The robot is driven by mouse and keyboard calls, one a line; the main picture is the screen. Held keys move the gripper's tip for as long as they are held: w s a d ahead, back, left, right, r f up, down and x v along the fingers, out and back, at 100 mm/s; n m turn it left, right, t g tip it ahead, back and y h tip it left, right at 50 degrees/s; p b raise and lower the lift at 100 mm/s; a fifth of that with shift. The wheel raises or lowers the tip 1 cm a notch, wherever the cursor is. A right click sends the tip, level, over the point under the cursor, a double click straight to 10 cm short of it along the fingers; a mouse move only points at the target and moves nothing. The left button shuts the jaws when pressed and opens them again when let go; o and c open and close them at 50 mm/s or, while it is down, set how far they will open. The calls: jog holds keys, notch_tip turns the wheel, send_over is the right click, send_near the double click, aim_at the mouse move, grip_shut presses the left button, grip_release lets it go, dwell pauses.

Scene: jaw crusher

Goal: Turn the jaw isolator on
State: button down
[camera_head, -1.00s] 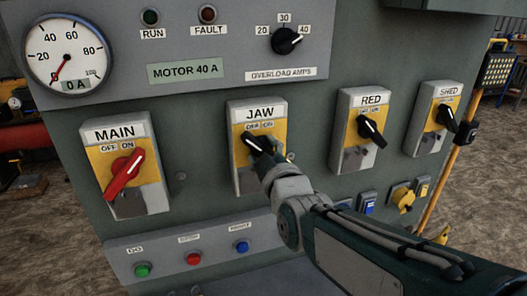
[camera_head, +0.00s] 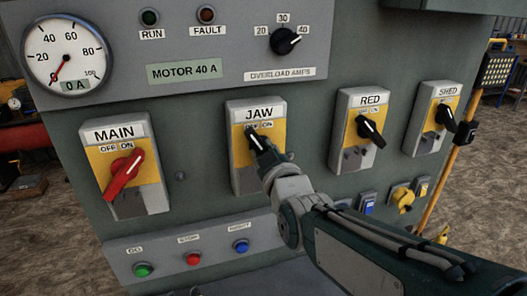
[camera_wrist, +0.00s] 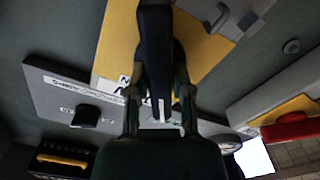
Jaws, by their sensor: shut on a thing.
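The JAW isolator (camera_head: 243,172) is a grey box with a yellow plate, in the middle of the panel in the head view. Its black handle (camera_head: 252,136) tilts up and to the left, with its tip near the OFF lettering. My gripper (camera_head: 268,152) is at the handle and shut on it. In the wrist view the dark handle (camera_wrist: 154,40) stands between the two fingers of my gripper (camera_wrist: 160,92). The fingers hide the handle's lower part and some of the plate.
The MAIN isolator (camera_head: 150,195) with a red handle is to the left. The RED isolator (camera_head: 350,140) and SHED isolator (camera_head: 425,140) are to the right. Push buttons (camera_head: 193,258) sit on a strip below. An ammeter (camera_head: 68,52) at upper left reads about zero.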

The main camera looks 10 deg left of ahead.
jog(key=m, duration=0.7)
jog(key=shift+d+f, duration=0.1)
jog(key=shift+f, duration=0.05)
jog(key=m, duration=0.4)
jog(key=shift+w+f+m, duration=0.1)
jog(key=shift+m, duration=0.2)
jog(key=shift+d+m, duration=0.1)
jog(key=shift+m, duration=1.6)
jog(key=shift+f, duration=0.1)
jog(key=c, duration=0.6)
grip_release()
jog(key=shift+c, duration=0.2)
jog(key=shift+o, duration=0.6)
jog(key=shift+r, duration=0.2)
